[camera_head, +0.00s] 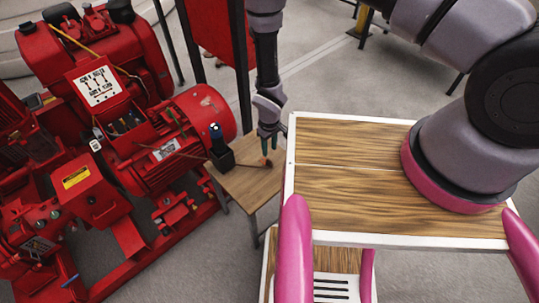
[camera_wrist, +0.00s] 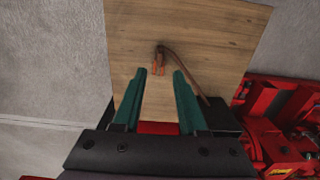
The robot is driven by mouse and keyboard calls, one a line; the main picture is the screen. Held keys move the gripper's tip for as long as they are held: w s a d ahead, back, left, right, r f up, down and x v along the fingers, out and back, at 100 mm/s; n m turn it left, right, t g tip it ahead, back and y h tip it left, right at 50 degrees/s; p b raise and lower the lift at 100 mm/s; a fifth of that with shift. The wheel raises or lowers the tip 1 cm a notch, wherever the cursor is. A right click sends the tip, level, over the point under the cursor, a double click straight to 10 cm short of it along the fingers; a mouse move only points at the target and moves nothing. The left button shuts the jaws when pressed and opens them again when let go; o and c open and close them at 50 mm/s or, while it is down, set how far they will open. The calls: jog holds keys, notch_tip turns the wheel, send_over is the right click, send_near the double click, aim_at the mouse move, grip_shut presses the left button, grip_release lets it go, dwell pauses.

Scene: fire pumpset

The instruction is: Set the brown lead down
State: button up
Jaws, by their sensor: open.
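The brown lead (camera_wrist: 185,64) lies on the small wooden table (camera_wrist: 220,30) in the wrist view. Its end, with orange-red prongs (camera_wrist: 158,68), sits between and just beyond my fingertips. The lead curves from there toward the lower right, to the black holder. My gripper (camera_wrist: 164,78) has two green fingers, spread apart with nothing pinched between them. In the head view my gripper (camera_head: 268,145) points down close over the small table (camera_head: 247,187), and the lead's end (camera_head: 265,162) shows just below the fingertips. Whether a finger touches the lead cannot be told.
A black holder (camera_head: 222,160) with a dark upright item stands on the small table's left side. The red pumpset (camera_head: 165,150) stands to the left, with an open terminal box (camera_head: 124,121). A red panel (camera_head: 215,28) on dark posts stands behind.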

notch_tip(320, 180, up, 6)
jog(key=shift+f, duration=0.1)
